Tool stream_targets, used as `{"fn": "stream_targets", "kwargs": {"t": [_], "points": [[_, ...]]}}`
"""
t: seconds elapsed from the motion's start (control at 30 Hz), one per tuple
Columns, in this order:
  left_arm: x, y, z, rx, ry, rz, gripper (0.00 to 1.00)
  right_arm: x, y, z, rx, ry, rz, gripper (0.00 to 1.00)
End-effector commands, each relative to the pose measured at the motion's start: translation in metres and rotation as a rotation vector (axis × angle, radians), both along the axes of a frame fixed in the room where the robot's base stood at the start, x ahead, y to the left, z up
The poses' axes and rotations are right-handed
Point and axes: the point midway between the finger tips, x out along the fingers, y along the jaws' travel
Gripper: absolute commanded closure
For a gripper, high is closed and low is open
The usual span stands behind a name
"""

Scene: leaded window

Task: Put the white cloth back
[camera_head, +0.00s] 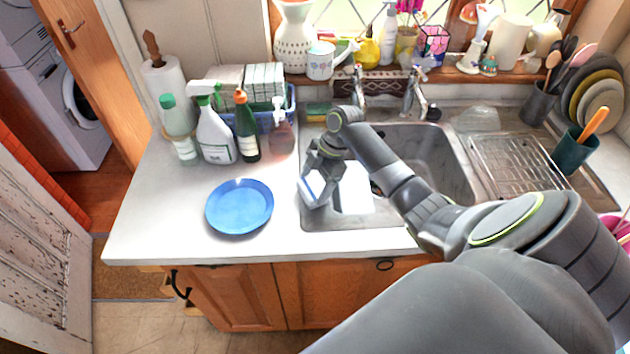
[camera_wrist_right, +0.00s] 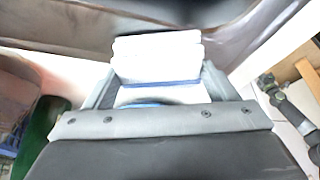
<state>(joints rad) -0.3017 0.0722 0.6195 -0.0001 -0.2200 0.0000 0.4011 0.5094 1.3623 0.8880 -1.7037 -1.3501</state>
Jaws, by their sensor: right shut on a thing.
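My right gripper (camera_head: 313,184) is shut on the folded white cloth (camera_head: 313,191), at the left edge of the sink beside the blue plate. The cloth has a blue stripe. In the right wrist view the cloth (camera_wrist_right: 158,62) sits between the two fingers, its folded layers facing the camera. Whether it touches the sink edge is unclear. A blue basket (camera_head: 291,107) with folded cloths (camera_head: 264,80) stands at the back of the counter. My left gripper does not show.
A blue plate (camera_head: 240,206) lies on the counter (camera_head: 150,225). A spray bottle (camera_head: 215,135), a green bottle (camera_head: 246,128) and a soap dispenser (camera_head: 281,130) stand before the basket. The sink (camera_head: 440,150) has a tap (camera_head: 412,95) behind it. The counter's front left is clear.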

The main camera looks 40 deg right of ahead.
Motion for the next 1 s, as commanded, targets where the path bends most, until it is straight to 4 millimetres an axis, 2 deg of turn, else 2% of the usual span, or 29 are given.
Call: {"fn": "stream_targets", "kwargs": {"t": [0.17,0.2,0.33,0.67,0.77,1.0], "points": [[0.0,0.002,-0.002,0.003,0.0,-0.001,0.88,0.0,0.0,-0.003,0.0,0.0,0.0,0.39],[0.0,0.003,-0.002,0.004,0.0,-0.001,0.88,0.0,0.0,-0.003,0.0,0.0,0.0,0.18],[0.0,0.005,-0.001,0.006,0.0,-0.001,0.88,0.0,0.0,-0.003,0.0,0.0,0.0,0.01],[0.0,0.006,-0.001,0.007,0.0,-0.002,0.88,0.001,-0.001,0.003,0.0,-0.002,0.0,0.0],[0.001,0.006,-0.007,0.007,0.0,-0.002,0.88,0.0,-0.007,0.014,-0.004,-0.005,0.0,0.0],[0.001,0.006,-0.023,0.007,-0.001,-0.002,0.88,-0.003,-0.027,0.061,-0.005,-0.006,0.0,0.0]]}}
